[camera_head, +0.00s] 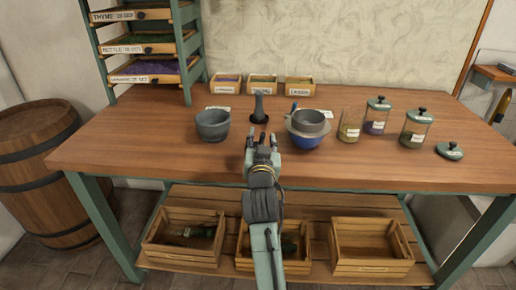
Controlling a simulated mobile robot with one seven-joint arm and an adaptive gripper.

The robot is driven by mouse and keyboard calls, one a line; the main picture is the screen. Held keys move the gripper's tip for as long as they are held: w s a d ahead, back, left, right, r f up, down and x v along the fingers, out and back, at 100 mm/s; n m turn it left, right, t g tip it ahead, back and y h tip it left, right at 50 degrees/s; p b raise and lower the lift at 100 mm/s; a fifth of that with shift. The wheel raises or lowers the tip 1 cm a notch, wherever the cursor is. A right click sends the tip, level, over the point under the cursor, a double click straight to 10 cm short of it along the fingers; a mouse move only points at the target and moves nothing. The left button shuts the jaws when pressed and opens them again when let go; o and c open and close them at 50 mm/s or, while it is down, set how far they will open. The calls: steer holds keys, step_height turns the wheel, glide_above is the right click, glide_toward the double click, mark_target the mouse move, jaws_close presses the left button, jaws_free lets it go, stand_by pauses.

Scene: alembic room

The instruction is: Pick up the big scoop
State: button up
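I cannot make out a clear big scoop in the head view. A grey metal vessel with a short handle (308,122) sits in the mouth of a blue bowl (304,141) on the table; I cannot tell whether it is a sieve or a scoop. A yellowish, narrow object (501,106) shows at the far right edge, too small to name. My gripper (262,134) is over the table's front part, left of the blue bowl. Its fingers look apart, with nothing seen between them.
On the wooden table (180,150) stand a grey mortar (212,125), a dark pestle (259,108), small labelled boxes (263,87), jars (376,116) and a loose lid (450,151). A drawer rack (187,55) stands back left. Crates (371,267) sit below; a barrel (40,170) is left.

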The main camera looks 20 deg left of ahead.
steer(key=shift+c, duration=0.5)
jaws_close()
steer(key=shift+r, duration=0.8)
step_height(320, 180, up, 2)
steer(key=shift+s+r+b, duration=0.1)
steer(key=shift+b, duration=0.35)
steer(key=a+r+b+v, duration=0.1)
steer(key=a+b+v, duration=0.1)
steer(key=b+v, duration=1.3)
steer(key=shift+s+d+b, duration=0.2)
steer(key=shift+s+b, duration=0.5)
steer(key=shift+b, duration=0.45)
